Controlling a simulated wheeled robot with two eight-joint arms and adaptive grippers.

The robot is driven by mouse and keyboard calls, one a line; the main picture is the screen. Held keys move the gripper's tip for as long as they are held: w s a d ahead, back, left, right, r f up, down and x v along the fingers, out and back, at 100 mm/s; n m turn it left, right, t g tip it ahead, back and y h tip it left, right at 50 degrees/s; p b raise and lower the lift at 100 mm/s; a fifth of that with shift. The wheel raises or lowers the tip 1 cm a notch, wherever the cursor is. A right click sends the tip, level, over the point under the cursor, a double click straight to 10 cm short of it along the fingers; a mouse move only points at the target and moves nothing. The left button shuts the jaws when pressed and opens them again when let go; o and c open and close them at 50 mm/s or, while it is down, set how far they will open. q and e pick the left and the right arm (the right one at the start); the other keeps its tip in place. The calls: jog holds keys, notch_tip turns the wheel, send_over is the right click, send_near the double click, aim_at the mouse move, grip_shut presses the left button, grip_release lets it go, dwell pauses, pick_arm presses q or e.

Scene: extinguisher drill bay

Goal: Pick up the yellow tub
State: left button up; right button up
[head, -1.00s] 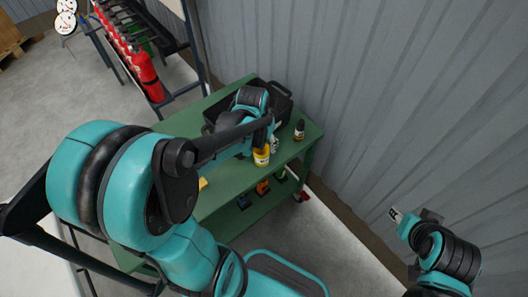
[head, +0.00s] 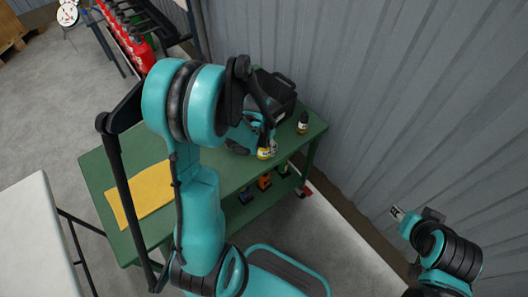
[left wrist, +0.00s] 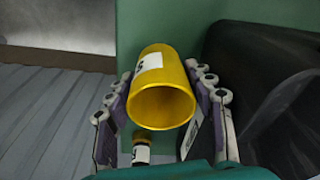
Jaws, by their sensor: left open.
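The yellow tub (left wrist: 160,92) is a yellow cylinder with a white label. In the left wrist view it lies between the two fingers of my left gripper (left wrist: 162,112), its round end facing the camera. In the head view the tub (head: 264,154) stands on the green workbench near its front right edge, partly hidden by my left arm. My left gripper (head: 262,138) is open around the tub; whether the fingers touch it I cannot tell. My right gripper (head: 398,214) is away at the right, off the bench, and too small to judge.
A black toolbox (head: 278,88) stands behind the tub. Power tools (head: 264,181) sit on the lower shelf. A grey corrugated wall (head: 420,90) runs behind.

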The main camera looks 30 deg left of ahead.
pick_arm(q)
jog(key=shift+w+f, duration=0.15)
jog(key=shift+f, duration=0.8)
jog(key=shift+c, duration=0.2)
jog(key=c, duration=0.9)
jog(key=shift+r, duration=0.2)
